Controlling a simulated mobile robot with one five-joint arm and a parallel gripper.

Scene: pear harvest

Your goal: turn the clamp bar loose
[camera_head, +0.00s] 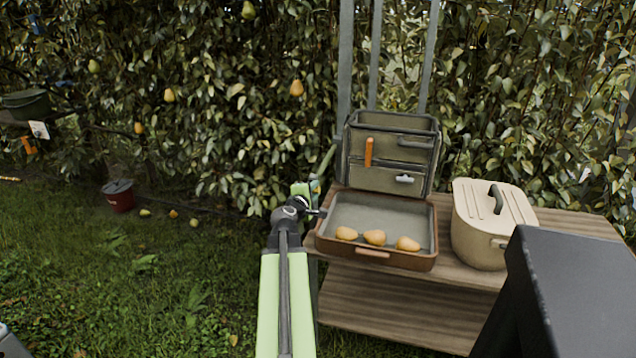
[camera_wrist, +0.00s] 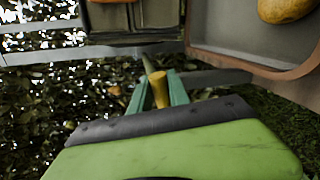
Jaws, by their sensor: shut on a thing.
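My gripper (camera_wrist: 159,88) is shut on a short brass-yellow bar, which I take to be the clamp bar (camera_wrist: 157,80); it stands between the two teal fingers in the wrist view. A grey metal piece runs just behind the bar, beside the case. In the head view my gripper (camera_head: 312,190) is at the left side of the open brown case, and my own arm hides the bar and most of the clamp there. I cannot tell how tight the clamp is.
The open case (camera_head: 372,254) stands on a wooden table (camera_head: 390,296) with three pears inside. A cream lidded box (camera_head: 482,235) is to its right. Grey posts and a leafy hedge are behind. A red bucket (camera_head: 119,197) stands on open grass at left.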

